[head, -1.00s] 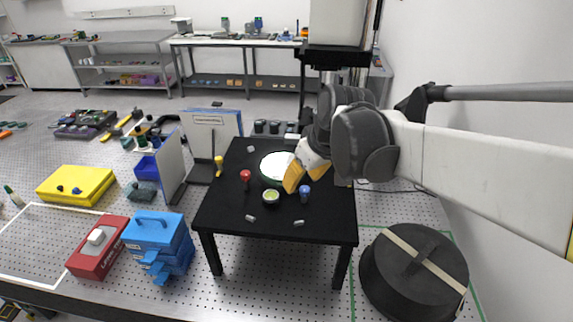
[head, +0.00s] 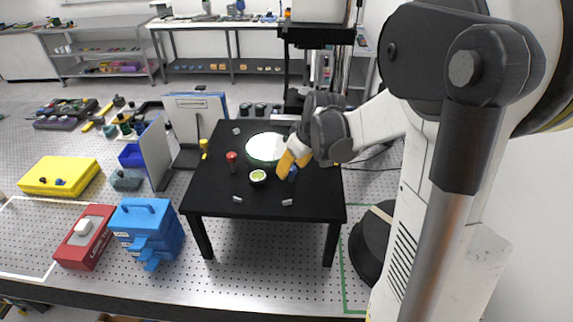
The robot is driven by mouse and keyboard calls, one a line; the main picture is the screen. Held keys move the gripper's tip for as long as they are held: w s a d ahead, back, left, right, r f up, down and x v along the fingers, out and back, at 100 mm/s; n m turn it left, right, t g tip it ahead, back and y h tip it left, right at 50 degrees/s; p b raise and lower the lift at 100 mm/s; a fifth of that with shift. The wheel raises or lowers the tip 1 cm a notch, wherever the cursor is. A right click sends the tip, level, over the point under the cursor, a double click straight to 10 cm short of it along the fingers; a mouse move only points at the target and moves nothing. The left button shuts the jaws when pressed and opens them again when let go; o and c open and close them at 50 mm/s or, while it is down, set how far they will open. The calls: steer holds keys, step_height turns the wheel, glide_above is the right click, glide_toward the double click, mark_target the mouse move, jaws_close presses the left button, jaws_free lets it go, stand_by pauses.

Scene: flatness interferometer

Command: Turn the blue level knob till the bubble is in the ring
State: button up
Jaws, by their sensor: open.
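The blue level knob (head: 293,173) stands upright on the black table, partly hidden by my gripper. My gripper (head: 286,165), with orange-yellow fingers, is open and reaches down at the knob's upper left side. I cannot tell whether a finger touches it. The round level (head: 258,176), with a yellow-green face in a dark rim, sits just left of the knob. The bubble and the ring are too small to make out. A red knob (head: 232,158) and a yellow knob (head: 203,146) stand further left.
A pale round disc with a green rim (head: 264,148) lies behind the level. A white panel (head: 153,150) stands left of the table. A blue case (head: 145,225) and a red box (head: 84,238) are at lower left.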

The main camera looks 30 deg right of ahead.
steer(key=shift+w+f, duration=0.1)
steer(key=shift+f, duration=0.15)
jaws_close()
steer(key=shift+m, duration=0.3)
steer(key=m+h+b, duration=0.1)
steer(key=m, duration=0.2)
steer(key=shift+m+h+b, duration=0.3)
steer(key=shift+b, duration=0.05)
steer(key=shift+m+g+h+b, duration=0.4)
steer(key=shift+m+h+b, duration=0.4)
steer(key=shift+m, duration=1.5)
